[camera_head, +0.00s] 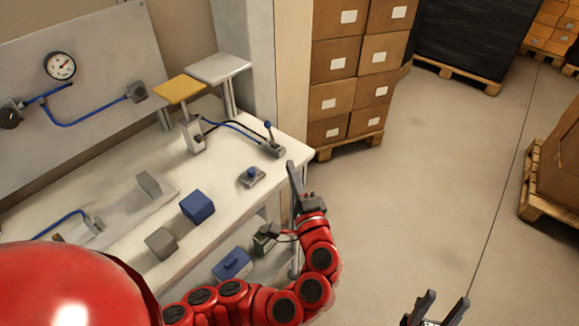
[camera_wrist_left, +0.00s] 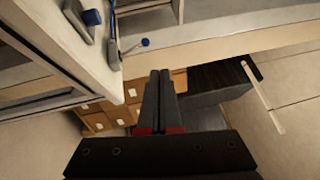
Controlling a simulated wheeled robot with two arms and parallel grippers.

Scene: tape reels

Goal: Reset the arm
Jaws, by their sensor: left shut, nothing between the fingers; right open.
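My left arm is red and reaches in from the lower left in the head view. My left gripper (camera_head: 294,180) is raised in front of the right end of the workbench, its fingers together and empty. In the left wrist view the left gripper (camera_wrist_left: 161,76) shows its two dark fingers closed side by side, with nothing between them. My right gripper (camera_head: 440,304) is at the bottom edge of the head view, over the floor. Its two fingers stand apart with nothing between them. The rest of the right arm is out of view.
The white workbench (camera_head: 120,215) carries a blue block (camera_head: 197,206), grey blocks (camera_head: 161,243) and a lever device (camera_head: 272,146). A gauge (camera_head: 60,66) is on the panel behind. Stacked cartons (camera_head: 335,98) stand beyond the bench.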

